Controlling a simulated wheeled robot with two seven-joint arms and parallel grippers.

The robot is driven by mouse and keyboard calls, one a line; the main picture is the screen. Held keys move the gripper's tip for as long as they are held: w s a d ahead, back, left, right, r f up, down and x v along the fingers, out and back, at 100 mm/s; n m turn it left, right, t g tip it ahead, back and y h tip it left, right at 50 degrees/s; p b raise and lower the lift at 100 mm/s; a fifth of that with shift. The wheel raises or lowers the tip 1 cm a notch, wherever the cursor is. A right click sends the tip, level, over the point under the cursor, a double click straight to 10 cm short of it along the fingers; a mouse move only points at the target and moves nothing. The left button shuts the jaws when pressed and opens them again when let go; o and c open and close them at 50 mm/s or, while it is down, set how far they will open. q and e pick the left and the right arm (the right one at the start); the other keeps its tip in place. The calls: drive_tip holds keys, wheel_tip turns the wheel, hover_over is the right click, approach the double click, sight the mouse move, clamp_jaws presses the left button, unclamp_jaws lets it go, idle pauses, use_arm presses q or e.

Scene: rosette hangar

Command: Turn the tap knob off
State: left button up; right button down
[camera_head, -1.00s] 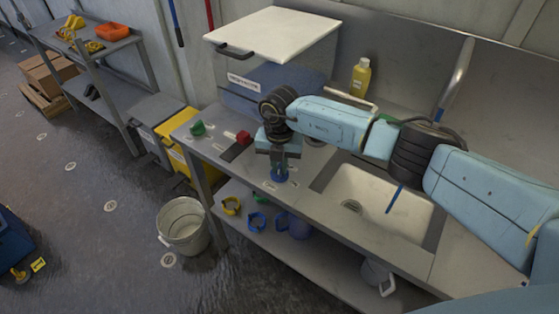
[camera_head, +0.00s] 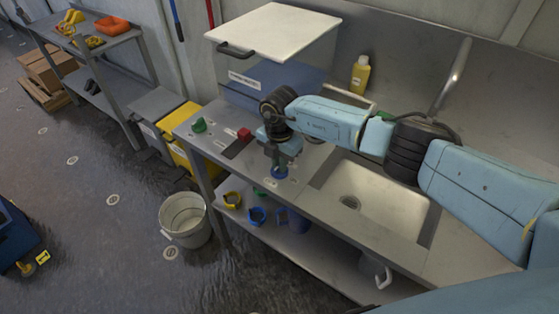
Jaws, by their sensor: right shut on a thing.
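My right gripper (camera_head: 279,162) points down over the counter at the left of the sink. It is shut on the blue tap knob (camera_head: 279,172), whose lower part shows below the fingers. The curved metal spout (camera_head: 456,72) stands behind the sink basin (camera_head: 372,200). No blue stream shows below the spout now; my right arm covers part of that area. My left gripper is not in view.
A white-lidded box (camera_head: 272,35) and a yellow bottle (camera_head: 361,75) stand behind my right arm. A bucket (camera_head: 185,220) stands on the floor at the left.

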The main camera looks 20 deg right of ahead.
drive_tip(key=shift+w+r, duration=0.1)
drive_tip(key=c, duration=1.4)
unclamp_jaws()
drive_tip(key=shift+c, duration=0.2)
wheel_tip(320, 180, up, 13)
drive_tip(key=shift+r, duration=0.15)
